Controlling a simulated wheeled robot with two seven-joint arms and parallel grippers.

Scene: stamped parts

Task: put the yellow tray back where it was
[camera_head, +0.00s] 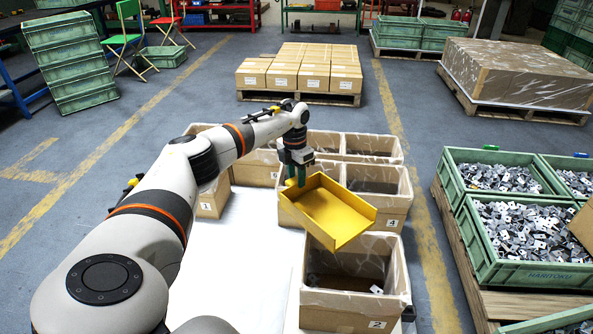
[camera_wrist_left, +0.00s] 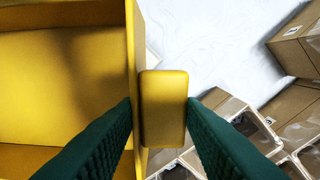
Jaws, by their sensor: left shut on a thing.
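The yellow tray (camera_head: 335,209) hangs in the air over the cardboard boxes, tilted, with its near corner above box 2 (camera_head: 352,322). It looks empty inside. My left gripper (camera_head: 297,172) is shut on the tray's handle at its left end. In the left wrist view the two green fingers (camera_wrist_left: 160,125) are on both sides of the yellow handle (camera_wrist_left: 163,95), with the tray (camera_wrist_left: 60,85) to the left. My right gripper is not in view.
Open boxes stand around the tray, including box 4 (camera_head: 386,222) and box 1 (camera_head: 212,200). Box 2 has a few metal parts inside. Green crates (camera_head: 530,268) full of stamped parts stand at right. A white surface (camera_head: 250,255) at left of box 2 is clear.

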